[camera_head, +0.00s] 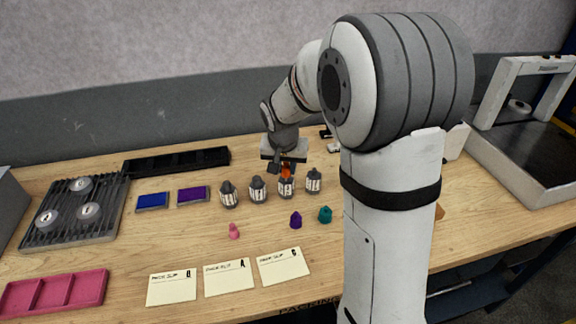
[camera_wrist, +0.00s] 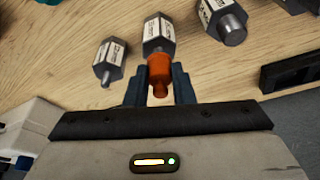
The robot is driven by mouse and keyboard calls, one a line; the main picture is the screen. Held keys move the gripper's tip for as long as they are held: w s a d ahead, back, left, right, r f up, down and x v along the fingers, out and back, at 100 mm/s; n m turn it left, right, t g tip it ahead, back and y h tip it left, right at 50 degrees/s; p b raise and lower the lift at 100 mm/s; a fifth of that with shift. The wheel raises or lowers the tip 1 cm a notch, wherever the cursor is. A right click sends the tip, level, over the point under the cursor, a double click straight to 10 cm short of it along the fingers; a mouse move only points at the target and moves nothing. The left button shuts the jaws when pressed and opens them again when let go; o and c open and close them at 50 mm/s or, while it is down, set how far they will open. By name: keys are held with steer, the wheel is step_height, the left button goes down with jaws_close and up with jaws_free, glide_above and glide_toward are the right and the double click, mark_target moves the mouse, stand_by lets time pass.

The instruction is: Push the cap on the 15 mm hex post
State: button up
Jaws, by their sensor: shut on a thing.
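My gripper (camera_head: 286,168) is shut on an orange cap (camera_wrist: 160,70), which also shows in the head view (camera_head: 286,174). The cap is in line with a dark hex post with a white label (camera_wrist: 158,34), the third from the left in the head view (camera_head: 287,188). The cap appears to meet the post's top; I cannot tell how far it is seated. Other labelled hex posts stand in the same row: the far left one (camera_head: 229,195), one beside it (camera_head: 257,190) and the right one (camera_head: 314,181). Their size labels are too small to read.
Loose pink (camera_head: 234,231), purple (camera_head: 296,220) and teal (camera_head: 325,214) caps stand in front of the row. Pack slips (camera_head: 228,277), a pink tray (camera_head: 55,292), blue (camera_head: 152,201) and purple (camera_head: 193,194) pads, a black tray (camera_head: 176,160) and a grey rack (camera_head: 75,210) lie around.

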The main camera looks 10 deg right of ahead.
steer(key=o, duration=1)
steer(key=shift+o, duration=0.6)
steer(key=o, duration=0.4)
steer(key=shift+r, duration=0.1)
steer(key=shift+r+p, duration=1.55)
steer(key=shift+r, duration=0.9)
steer(key=shift+c, duration=0.4)
jaws_close()
